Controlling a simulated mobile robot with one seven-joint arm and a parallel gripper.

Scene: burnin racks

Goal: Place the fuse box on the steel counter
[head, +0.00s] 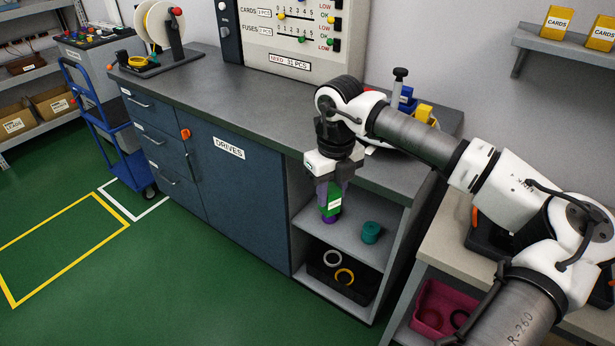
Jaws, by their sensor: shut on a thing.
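My gripper (330,189) points down in front of the open shelves at the counter's right end. It is shut on a small green box with a white label, which I take to be the fuse box (334,199); the label is too small to read. The fingers cover part of the box. The box is in front of the upper shelf opening, and I cannot tell its exact height above that shelf. The grey counter (220,85), likely the steel counter, runs from the back left to the right behind my arm.
A teal roll (371,232) and a partly hidden purple item (331,218) are near the box. A black bin (345,288) with rings is below. A reel stand (160,38) and gauge panel (291,32) stand at the counter's back. The counter's middle is clear.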

